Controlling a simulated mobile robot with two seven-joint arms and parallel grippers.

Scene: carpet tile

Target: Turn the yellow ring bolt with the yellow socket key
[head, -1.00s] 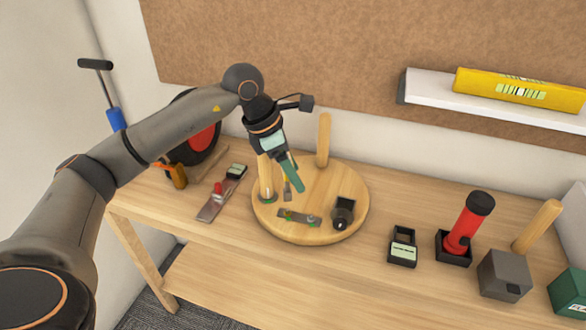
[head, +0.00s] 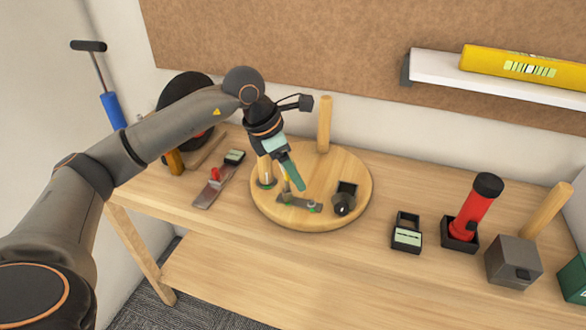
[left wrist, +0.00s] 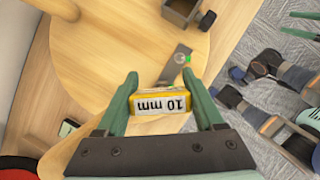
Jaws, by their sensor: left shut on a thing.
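My left gripper (head: 294,180) is shut on the yellow socket key (left wrist: 162,102), whose side reads "10 mm" in the left wrist view. In the head view the key hangs mostly hidden behind the green fingers, low over the left part of a grey metal plate (head: 299,204). The plate lies on a round wooden board. A bolt with a green mark (head: 313,208) stands at its right end; it also shows in the left wrist view (left wrist: 181,59). The yellow ring bolt is not visible; the key and fingers cover that part of the plate. I cannot tell whether the key touches it. My right gripper is not in view.
The round board (head: 349,168) carries two upright wooden posts, one behind the gripper (head: 324,125), and a black holder (head: 345,197). A red-handled tool (head: 214,180) lies to the left. Black trays (head: 407,233) and a red cylinder (head: 473,207) stand to the right.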

